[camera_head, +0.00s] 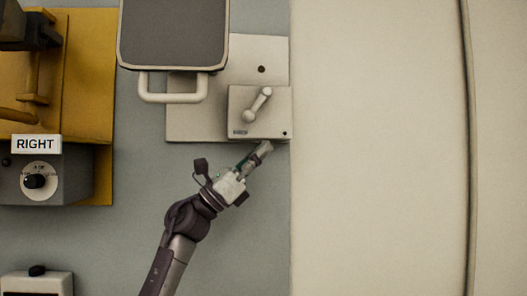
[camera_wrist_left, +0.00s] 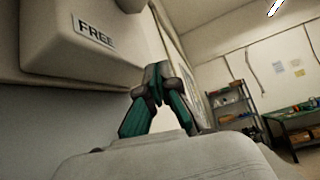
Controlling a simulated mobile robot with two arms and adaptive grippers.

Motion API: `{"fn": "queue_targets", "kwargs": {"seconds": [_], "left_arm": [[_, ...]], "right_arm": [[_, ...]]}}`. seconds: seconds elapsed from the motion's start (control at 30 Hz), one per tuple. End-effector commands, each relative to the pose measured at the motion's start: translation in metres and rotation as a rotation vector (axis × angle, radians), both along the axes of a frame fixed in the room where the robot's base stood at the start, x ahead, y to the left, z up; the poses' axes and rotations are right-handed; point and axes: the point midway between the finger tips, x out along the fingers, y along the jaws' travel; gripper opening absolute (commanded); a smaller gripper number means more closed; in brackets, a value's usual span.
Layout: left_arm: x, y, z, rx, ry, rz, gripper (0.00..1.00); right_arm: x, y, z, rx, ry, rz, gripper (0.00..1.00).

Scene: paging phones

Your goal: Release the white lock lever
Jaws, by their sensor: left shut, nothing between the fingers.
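The white lock lever (camera_head: 257,104) is a short pale handle on a square cream box (camera_head: 276,124). It slants from lower left to upper right. My left gripper (camera_head: 264,147) is just below the box's lower edge, apart from the lever, with its fingers shut and empty. In the left wrist view its teal fingers (camera_wrist_left: 157,82) meet at the tips, beside a pale box (camera_wrist_left: 60,52) with a FREE label (camera_wrist_left: 93,32). The lever cannot be made out clearly there. My right gripper is not in view.
A dark-topped panel with a white handle (camera_head: 173,97) is left of the lever box. A grey box with a knob (camera_head: 35,181) and a RIGHT sign (camera_head: 35,144) are farther left, by a yellow panel (camera_head: 90,80). The wall right of my gripper is clear.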

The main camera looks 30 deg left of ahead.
Motion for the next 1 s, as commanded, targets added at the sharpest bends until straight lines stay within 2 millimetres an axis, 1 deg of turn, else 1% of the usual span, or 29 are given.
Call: {"fn": "queue_targets", "kwargs": {"seconds": [0.03,0.1,0.27,0.4,0.57,1.0], "left_arm": [[-0.007,0.01,-0.008,0.001,-0.004,0.006,0.0],[-0.018,0.024,-0.008,0.003,-0.004,0.006,0.0],[-0.04,0.052,-0.008,0.001,-0.002,0.003,0.0],[-0.052,0.068,-0.008,0.0,0.0,0.001,0.0],[-0.06,0.077,-0.007,0.0,0.0,-0.001,0.0],[-0.061,0.079,-0.006,0.0,0.0,-0.001,0.0]], "right_arm": [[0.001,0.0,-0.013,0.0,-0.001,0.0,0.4],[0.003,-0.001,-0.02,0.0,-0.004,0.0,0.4],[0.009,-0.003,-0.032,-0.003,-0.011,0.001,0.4],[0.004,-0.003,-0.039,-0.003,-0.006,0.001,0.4],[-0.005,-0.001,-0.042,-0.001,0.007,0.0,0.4],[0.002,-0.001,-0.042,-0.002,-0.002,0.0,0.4]]}}
